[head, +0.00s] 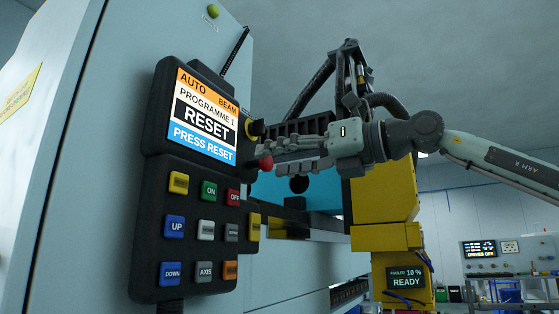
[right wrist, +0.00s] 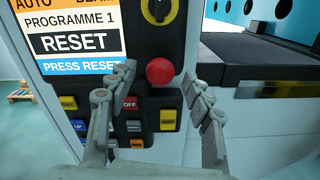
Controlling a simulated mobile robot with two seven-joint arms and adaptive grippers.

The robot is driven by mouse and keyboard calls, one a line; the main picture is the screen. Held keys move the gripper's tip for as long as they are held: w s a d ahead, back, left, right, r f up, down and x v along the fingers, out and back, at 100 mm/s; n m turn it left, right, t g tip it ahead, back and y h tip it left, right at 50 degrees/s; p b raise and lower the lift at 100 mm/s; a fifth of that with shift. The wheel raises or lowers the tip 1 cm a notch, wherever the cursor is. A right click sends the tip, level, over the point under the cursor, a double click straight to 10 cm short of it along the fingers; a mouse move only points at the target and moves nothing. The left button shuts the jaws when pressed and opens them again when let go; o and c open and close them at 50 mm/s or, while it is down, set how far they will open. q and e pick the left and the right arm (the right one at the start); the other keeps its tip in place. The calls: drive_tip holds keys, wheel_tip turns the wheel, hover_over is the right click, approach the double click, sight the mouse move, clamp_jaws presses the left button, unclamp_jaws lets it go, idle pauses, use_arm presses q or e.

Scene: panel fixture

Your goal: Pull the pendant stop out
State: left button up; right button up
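The pendant (head: 150,190) is a black panel with a screen that reads RESET and PRESS RESET. The pendant stop (head: 265,162) is a red round knob on its right edge; in the right wrist view the red knob (right wrist: 160,71) faces the camera. My right gripper (head: 268,150) comes in from the right with its fingertips close to the knob. In the right wrist view its fingers are spread, one on each side of the knob, with visible gaps. Whether a fingertip touches the pendant cannot be told. My left gripper is not in view.
A yellow-ringed black switch (head: 256,128) sits just above the stop. Coloured push buttons (head: 209,190) fill the lower pendant. A pale machine cabinet (head: 110,60) stands behind it. A yellow machine column (head: 385,200) and a screen reading READY (head: 407,278) stand to the right.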

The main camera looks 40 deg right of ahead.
drive_tip(key=v, duration=1.2)
drive_tip(key=shift+w, duration=0.1)
idle(0.4)
